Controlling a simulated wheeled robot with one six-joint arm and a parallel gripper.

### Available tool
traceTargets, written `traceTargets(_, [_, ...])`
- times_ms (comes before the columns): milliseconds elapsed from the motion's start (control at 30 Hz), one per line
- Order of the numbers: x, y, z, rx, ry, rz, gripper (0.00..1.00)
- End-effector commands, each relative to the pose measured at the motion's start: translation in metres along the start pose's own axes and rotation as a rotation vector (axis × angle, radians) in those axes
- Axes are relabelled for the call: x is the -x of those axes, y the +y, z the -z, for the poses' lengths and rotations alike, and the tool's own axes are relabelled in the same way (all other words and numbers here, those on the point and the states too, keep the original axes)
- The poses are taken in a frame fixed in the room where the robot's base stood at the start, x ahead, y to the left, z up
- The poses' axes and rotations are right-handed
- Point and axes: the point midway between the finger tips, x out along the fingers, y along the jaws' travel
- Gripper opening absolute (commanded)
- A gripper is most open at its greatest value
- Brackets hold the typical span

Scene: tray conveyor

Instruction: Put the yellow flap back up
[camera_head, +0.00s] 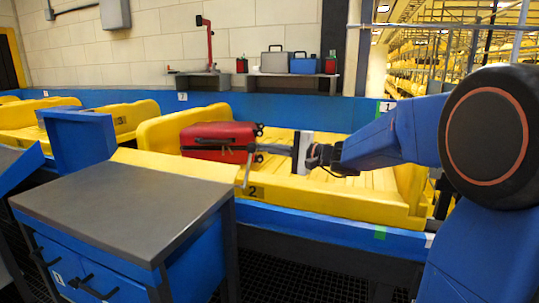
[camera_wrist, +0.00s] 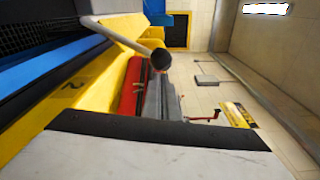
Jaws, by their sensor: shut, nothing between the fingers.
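A bright yellow flap (camera_head: 180,163) lies folded out and low along the near side of the yellow tray marked 2 (camera_head: 330,195), beside the cabinet. A red suitcase (camera_head: 215,135) lies in that tray, and its red side shows in the wrist view (camera_wrist: 132,88). My gripper (camera_head: 258,149) is shut and empty, reaching left over the tray in front of the suitcase. A thin pale rod (camera_head: 246,172) with a dark knob rises at the tray's near edge by my fingertips. The wrist view shows the knob (camera_wrist: 160,58) close ahead; I cannot tell whether my fingers touch it.
A blue cabinet with a grey top (camera_head: 125,205) stands at the front left. A blue rail (camera_head: 330,228) runs along the conveyor's near side. Another yellow tray marked 3 (camera_head: 125,115) is further left.

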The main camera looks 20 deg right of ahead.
Motion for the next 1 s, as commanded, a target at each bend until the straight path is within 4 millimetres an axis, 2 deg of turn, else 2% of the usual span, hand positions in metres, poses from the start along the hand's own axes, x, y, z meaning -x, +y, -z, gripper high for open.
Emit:
traceTargets(467, [0.006, -0.017, -0.062, 0.451, -0.003, 0.047, 0.00])
traceTargets(800, [0.010, -0.013, -0.101, 0.741, -0.002, 0.077, 0.00])
traceTargets(1000, [0.012, -0.007, -0.117, 0.846, -0.002, 0.087, 0.00])
